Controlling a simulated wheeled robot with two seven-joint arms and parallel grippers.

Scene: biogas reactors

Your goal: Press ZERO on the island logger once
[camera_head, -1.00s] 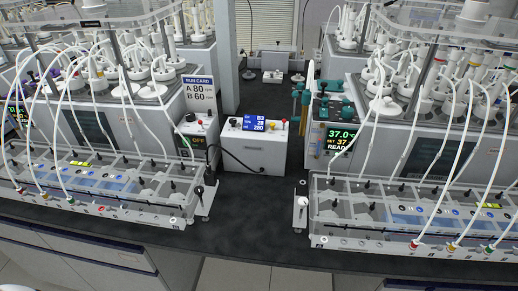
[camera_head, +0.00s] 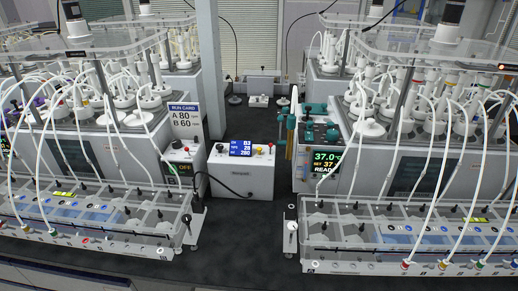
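The island logger (camera_head: 242,172) looks to be the white box in the aisle between the two reactor benches. Its blue screen (camera_head: 241,149) shows B3 and further lines that seem to read 28 and 280. Neither of my grippers is in view.
A run card (camera_head: 185,121) reads A 80, B 60 above a box with an OFF display (camera_head: 181,168) left of the logger. A 37.0°C display (camera_head: 325,163) stands at the right. Clear-lidded trays with tubes flank both sides. The dark bench top (camera_head: 240,235) before the logger is clear.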

